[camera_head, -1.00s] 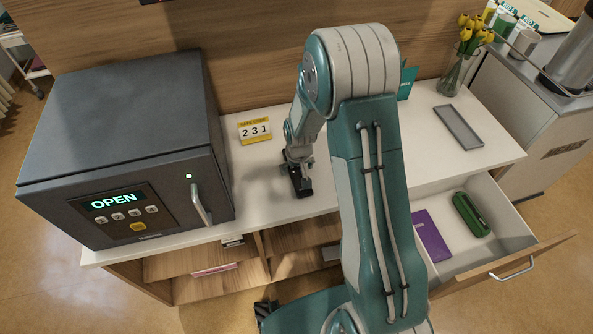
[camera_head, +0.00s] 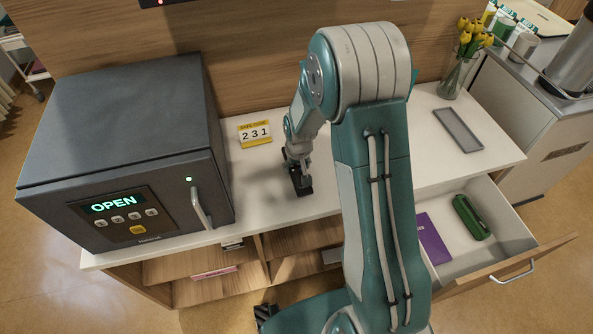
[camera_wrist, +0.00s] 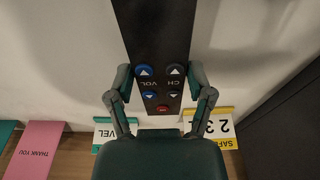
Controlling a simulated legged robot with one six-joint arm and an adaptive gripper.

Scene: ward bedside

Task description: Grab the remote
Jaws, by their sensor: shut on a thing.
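The remote (camera_wrist: 158,45) is black, with blue and grey arrow buttons marked VOL and CH and a red button. In the wrist view it lies between the two fingers of my gripper (camera_wrist: 162,98), which is shut on its sides. In the head view my gripper (camera_head: 299,172) is at the white counter top, right of the safe, with the dark remote (camera_head: 302,188) under it. I cannot tell whether the remote touches the counter. Its far end runs out of the wrist view.
A dark safe (camera_head: 120,150) reading OPEN stands left. A safe code card (camera_head: 255,134) is behind my gripper. A grey tray (camera_head: 458,130) and a tulip vase (camera_head: 455,78) are on the right. The open drawer (camera_head: 450,271) holds a purple book (camera_head: 432,240) and a green case (camera_head: 471,217).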

